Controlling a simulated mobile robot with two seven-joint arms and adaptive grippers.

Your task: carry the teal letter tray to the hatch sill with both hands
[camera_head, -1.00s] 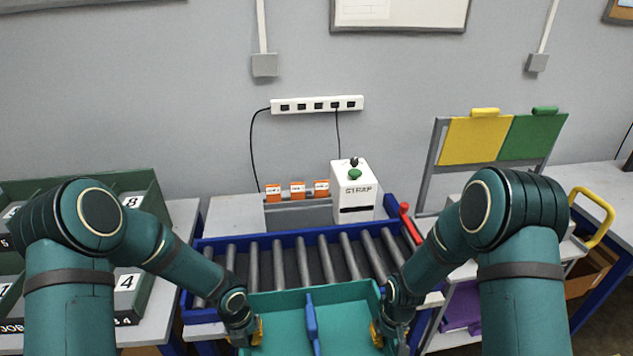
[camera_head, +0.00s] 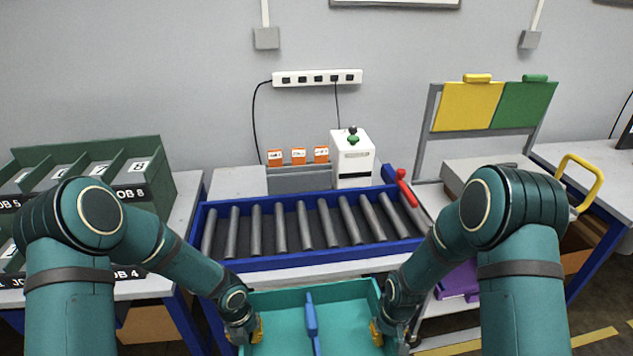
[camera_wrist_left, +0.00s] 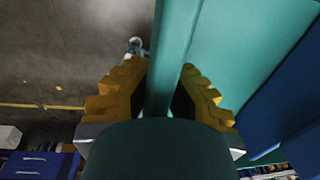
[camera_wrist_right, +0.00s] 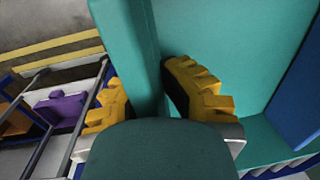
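The teal letter tray (camera_head: 272,318), with a blue divider (camera_head: 311,322) down its middle, is at the bottom centre of the head view, its near part cut off. My left gripper (camera_head: 257,330) is shut on its left wall; in the left wrist view that wall (camera_wrist_left: 172,50) runs between the yellow fingers (camera_wrist_left: 163,88). My right gripper (camera_head: 376,332) is shut on its right wall, which shows between the yellow fingers (camera_wrist_right: 145,88) in the right wrist view. The tray looks about level and holds no loose items in the visible part. I cannot identify the hatch sill.
A blue-framed roller conveyor (camera_head: 300,262) lies just beyond the tray, with a red lever (camera_head: 405,188) at its right. Green job bins (camera_head: 155,180) stand on the left table. A cart with a yellow handle (camera_head: 590,185) is at right. Floor shows at lower right.

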